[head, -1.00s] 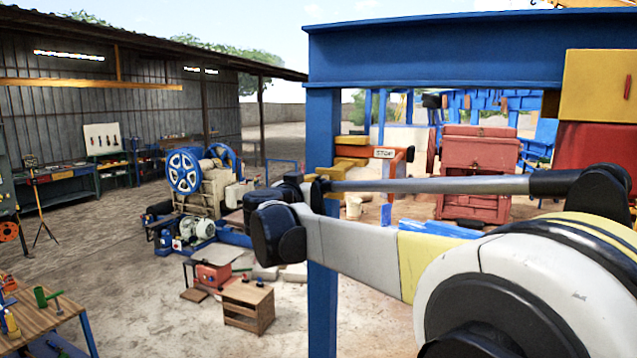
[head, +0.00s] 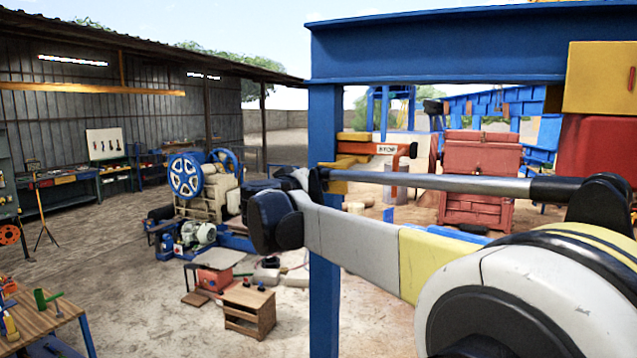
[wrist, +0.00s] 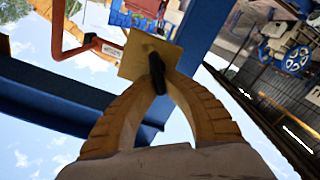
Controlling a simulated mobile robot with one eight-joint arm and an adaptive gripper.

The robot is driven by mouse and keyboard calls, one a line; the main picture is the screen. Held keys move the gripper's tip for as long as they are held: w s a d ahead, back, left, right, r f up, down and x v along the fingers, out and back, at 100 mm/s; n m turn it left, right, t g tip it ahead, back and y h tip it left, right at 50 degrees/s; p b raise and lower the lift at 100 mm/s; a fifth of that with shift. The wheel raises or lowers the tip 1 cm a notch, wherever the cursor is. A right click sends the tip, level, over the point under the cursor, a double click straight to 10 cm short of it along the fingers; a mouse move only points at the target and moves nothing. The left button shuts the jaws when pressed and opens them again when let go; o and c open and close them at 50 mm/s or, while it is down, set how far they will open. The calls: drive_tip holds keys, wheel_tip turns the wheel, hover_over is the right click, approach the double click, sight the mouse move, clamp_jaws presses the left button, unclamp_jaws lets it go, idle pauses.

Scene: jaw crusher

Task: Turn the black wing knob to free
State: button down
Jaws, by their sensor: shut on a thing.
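In the wrist view, a black wing knob (wrist: 157,72) stands in front of a small square yellow plate (wrist: 140,60). My gripper (wrist: 158,84) has its two curved, ribbed yellow-brown fingers closed in on the knob from both sides. The fingertips cover part of the knob, and its exact turn angle is hard to read. In the head view, my arm reaches to the blue post (head: 325,280), and the knob cannot be made out there.
A blue beam (head: 430,50) crosses above my arm. An orange bent bar (head: 405,165) with a STOP sign (head: 387,149) is just beyond the post. Open ground with a wooden stool (head: 248,300) lies to the left.

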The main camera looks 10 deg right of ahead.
drive_tip(key=n+b, duration=0.1)
drive_tip(key=n, duration=0.1)
drive_tip(key=n+b, duration=0.1)
drive_tip(key=n, duration=0.2)
drive_tip(key=shift+w+a+f+n, duration=0.1)
drive_tip(key=shift+a+f+n, duration=0.05)
drive_tip(key=shift+f+n, duration=0.2)
drive_tip(key=n, duration=0.1)
drive_tip(key=n+b, duration=0.1)
drive_tip(key=n, duration=0.3)
drive_tip(key=shift+w+f, duration=0.1)
drive_tip(key=shift+f, duration=0.2)
drive_tip(key=shift+n, duration=0.35)
drive_tip(key=c, duration=1.5)
unclamp_jaws()
drive_tip(key=shift+w, duration=0.1)
drive_tip(key=v, duration=1.2)
